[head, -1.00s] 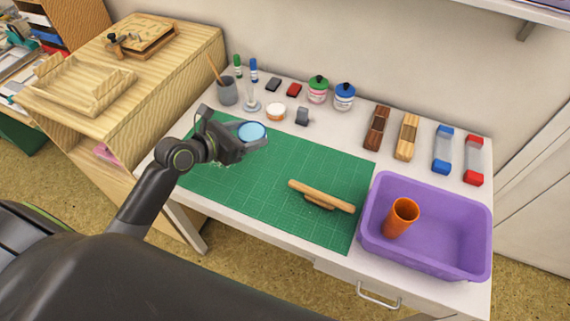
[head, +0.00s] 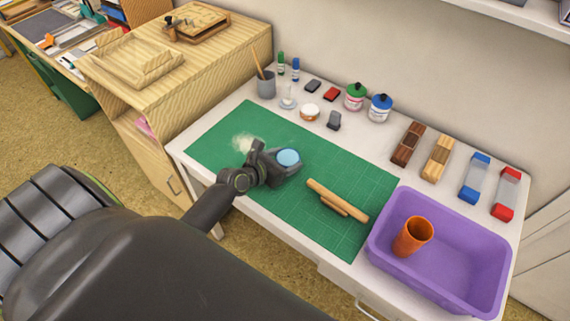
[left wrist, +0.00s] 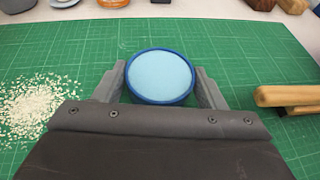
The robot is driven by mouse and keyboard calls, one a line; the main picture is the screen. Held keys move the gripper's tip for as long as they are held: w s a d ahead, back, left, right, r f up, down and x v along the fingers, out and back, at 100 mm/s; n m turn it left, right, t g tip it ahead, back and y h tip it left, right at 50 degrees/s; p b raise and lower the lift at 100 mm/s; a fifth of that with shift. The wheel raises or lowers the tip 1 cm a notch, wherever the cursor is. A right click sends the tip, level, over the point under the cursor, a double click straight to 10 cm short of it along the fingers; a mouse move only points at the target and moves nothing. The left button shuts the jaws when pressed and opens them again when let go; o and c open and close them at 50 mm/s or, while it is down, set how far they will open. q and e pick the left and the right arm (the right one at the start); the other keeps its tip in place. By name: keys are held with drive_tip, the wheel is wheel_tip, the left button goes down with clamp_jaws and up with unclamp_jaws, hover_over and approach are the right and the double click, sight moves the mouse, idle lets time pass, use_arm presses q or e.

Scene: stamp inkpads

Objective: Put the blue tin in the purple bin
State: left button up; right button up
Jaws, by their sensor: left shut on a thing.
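The blue tin (head: 288,158) is round with a light blue top. My left gripper (head: 284,166) is shut on it, over the middle of the green mat. In the left wrist view the tin (left wrist: 160,75) sits between the two fingers (left wrist: 162,88), its darker blue rim showing all round. The purple bin (head: 455,285) stands at the right front of the table, well to the right of the gripper. An orange cup (head: 413,237) stands inside the bin. My right gripper is not in view.
A wooden roller-like tool (head: 338,200) lies on the green mat (head: 225,125) between the gripper and the bin. Pale shavings (left wrist: 38,108) lie on the mat left of the gripper. Jars, stamps and blocks line the back of the table.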

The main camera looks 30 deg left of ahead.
use_arm(q)
drive_tip(key=shift+f, duration=0.4)
drive_tip(key=shift+f, duration=0.1)
drive_tip(key=o, duration=1.2)
drive_tip(key=shift+c, duration=0.2)
